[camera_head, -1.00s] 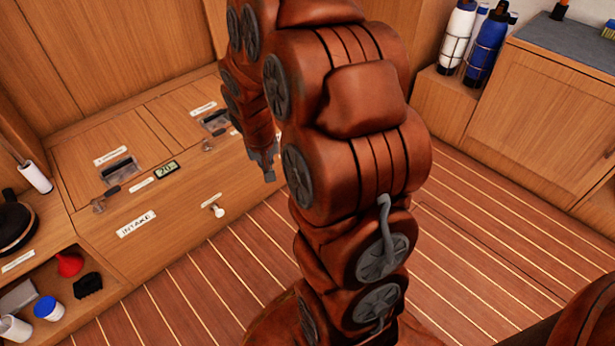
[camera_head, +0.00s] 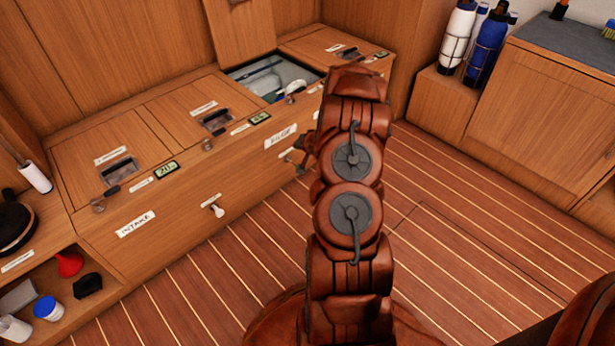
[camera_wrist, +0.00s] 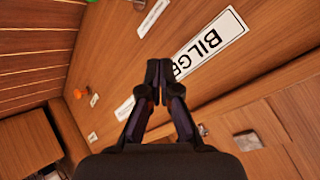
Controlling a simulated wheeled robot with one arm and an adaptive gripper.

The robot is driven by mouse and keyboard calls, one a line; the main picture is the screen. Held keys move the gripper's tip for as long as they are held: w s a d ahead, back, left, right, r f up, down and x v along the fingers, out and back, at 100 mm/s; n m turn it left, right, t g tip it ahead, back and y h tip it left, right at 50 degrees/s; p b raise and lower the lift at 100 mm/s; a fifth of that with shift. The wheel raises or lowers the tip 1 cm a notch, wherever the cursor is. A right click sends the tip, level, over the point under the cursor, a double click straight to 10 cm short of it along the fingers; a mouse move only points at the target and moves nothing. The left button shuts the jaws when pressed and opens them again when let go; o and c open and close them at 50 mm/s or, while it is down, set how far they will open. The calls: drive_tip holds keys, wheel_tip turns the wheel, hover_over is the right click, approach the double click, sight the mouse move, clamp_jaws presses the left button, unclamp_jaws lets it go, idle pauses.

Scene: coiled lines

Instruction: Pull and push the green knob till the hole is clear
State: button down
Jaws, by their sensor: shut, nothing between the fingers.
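A small green piece (camera_wrist: 92,1) shows at the top edge of the wrist view, cut off by the frame; it may be the green knob, but I cannot tell. No green knob shows in the head view, where my arm covers part of the chest front. My gripper (camera_wrist: 159,68) is shut and empty, its fingertips together in front of the BILGE label (camera_wrist: 208,45). In the head view my gripper (camera_head: 297,161) is near the chest front, just below the BILGE label (camera_head: 280,136). I cannot make out the hole.
An orange knob (camera_wrist: 80,94) shows left of my gripper in the wrist view. A white knob (camera_head: 217,210) sits beside the INTAKE label (camera_head: 136,224). An open compartment (camera_head: 236,76) in the chest top holds several items. The striped floor (camera_head: 200,290) before the chest is clear.

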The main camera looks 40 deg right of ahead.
drive_tip(key=s+d+f+m+t, duration=0.2)
drive_tip(key=s+f, duration=0.1)
drive_tip(key=f, duration=0.2)
drive_tip(key=s+d+f+m+t, duration=0.1)
drive_tip(key=s+d+f+t, duration=0.15)
drive_tip(key=f, duration=0.25)
drive_tip(key=s+a+f+m+t+y, duration=0.1)
drive_tip(key=s+a+f+m+t, duration=0.15)
drive_tip(key=s, duration=0.25)
drive_tip(key=s+a+f+m+t, duration=0.1)
drive_tip(key=s+f+m, duration=0.15)
drive_tip(key=s, duration=0.35)
drive_tip(key=w+d+f+b, duration=0.1)
drive_tip(key=w+b, duration=0.4)
drive_tip(key=w, duration=0.9)
drive_tip(key=shift+b, duration=0.4)
